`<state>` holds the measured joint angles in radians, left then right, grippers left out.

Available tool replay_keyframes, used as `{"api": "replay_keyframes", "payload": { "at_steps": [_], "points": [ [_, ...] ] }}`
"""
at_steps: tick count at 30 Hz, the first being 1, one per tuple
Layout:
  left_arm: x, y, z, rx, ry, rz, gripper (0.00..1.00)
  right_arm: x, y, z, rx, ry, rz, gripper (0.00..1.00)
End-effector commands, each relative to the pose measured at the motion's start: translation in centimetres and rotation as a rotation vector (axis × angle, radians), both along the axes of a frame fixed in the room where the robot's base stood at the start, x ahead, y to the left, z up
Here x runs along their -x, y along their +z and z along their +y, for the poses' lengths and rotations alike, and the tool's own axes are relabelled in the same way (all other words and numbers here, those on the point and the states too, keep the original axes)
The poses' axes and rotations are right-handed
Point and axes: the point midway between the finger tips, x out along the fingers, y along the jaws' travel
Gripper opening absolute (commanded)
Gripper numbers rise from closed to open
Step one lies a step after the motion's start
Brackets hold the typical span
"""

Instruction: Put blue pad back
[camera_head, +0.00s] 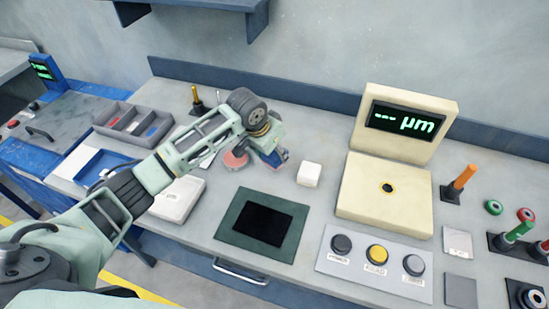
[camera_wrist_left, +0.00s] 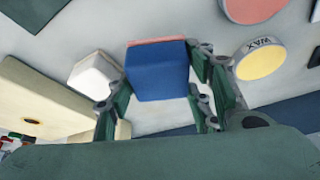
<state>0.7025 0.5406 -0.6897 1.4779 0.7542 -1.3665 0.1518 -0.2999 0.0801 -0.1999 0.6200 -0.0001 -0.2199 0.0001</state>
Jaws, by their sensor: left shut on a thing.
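My left gripper (camera_head: 272,156) is shut on a blue block (camera_wrist_left: 157,72) with a thin pink-red layer along its far side. The block sits between the fingers in the left wrist view; in the head view only a small part shows under the gripper, near the middle of the bench. I cannot tell whether it touches the bench. A grey divided bin (camera_head: 107,131) stands at the left, with red, white and blue pieces in its compartments. My right gripper is not in view.
A white block (camera_head: 309,174) lies just right of the gripper, and a pink-red disc (camera_head: 236,161) just left. A round WAX tin (camera_wrist_left: 260,60) is close by. A dark-green framed mat (camera_head: 228,226) lies in front. A cream µm gauge (camera_head: 365,205) stands right; a blue tray (camera_head: 82,178) left.

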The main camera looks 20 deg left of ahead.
Motion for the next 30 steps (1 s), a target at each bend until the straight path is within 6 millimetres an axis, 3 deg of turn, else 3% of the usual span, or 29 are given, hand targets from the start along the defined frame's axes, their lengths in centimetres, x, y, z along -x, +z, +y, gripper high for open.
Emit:
{"api": "replay_keyframes", "payload": {
  "at_steps": [9,20,21,27,30],
  "points": [
    [0.1,-3.8,0.0,-0.001,-0.001,0.002,0.27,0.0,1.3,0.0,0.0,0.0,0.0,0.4],
    [0.1,-4.2,0.0,-0.001,-0.001,0.002,0.27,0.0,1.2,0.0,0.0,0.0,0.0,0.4],
    [0.1,-4.2,0.0,-0.001,-0.001,0.002,0.51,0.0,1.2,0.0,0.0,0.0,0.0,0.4],
    [0.1,-4.2,0.0,-0.001,-0.001,0.002,0.67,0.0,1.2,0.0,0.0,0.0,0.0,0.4],
    [0.1,-4.2,0.0,-0.001,-0.001,0.002,0.67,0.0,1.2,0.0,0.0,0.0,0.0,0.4]
  ]
}}
